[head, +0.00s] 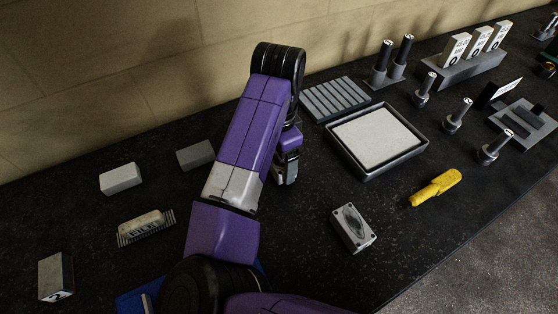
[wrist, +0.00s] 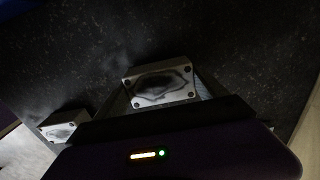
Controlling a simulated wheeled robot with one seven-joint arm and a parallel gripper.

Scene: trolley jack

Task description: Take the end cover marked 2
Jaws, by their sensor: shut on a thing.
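My gripper (head: 286,178) points down over the dark bench, left of the shallow tray. In the wrist view, my gripper (wrist: 160,100) is shut on a grey end cover (wrist: 160,84) with a dark oval recess and corner holes. No number shows on the held cover. In the head view the gripper mostly hides it. A block marked 2 (head: 56,277) stands at the far left of the bench, apart from the gripper. A similar cover with an oval recess (head: 352,228) lies front right of the gripper; a second cover (wrist: 63,132) shows at the left in the wrist view.
The tray (head: 376,140) with a pale pad is right of the gripper. A ribbed grey plate (head: 335,98) lies behind. A yellow tool (head: 435,188) lies near the front edge. Grey blocks (head: 120,178) and (head: 195,155) a dark block lie left. Several upright pins stand right.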

